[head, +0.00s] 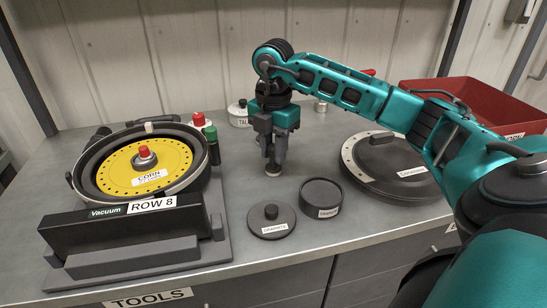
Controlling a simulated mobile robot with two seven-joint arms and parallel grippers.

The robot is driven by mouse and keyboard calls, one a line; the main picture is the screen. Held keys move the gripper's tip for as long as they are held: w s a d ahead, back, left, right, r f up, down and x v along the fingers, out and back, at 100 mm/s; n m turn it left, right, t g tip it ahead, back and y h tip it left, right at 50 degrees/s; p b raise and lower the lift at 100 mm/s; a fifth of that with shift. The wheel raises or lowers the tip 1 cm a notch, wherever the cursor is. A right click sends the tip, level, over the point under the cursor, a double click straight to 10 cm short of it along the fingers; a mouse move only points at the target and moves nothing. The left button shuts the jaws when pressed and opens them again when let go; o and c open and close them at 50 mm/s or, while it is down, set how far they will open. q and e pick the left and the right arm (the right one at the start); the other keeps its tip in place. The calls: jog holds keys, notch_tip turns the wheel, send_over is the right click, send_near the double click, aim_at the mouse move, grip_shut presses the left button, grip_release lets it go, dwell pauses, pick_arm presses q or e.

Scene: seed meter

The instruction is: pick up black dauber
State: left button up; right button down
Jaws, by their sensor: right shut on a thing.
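My right gripper (272,158) points straight down over the middle of the bench and is shut on the black dauber (273,170). My left gripper is not in view.
In front are a dark knobbed lid (271,221) and an open dark pot (320,198). The seed meter (140,170) stands left, with red- and green-topped items (211,142) behind it. A large labelled disc (388,168) and red bin (470,100) are right.

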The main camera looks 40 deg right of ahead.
aim_at(273, 145)
jog(key=shift+r, duration=0.15)
notch_tip(273, 145, up, 9)
jog(key=shift+w+f+p, duration=0.1)
jog(key=shift+p, duration=0.5)
notch_tip(273, 145, up, 11)
jog(key=p, duration=0.5)
jog(key=shift+f, duration=0.1)
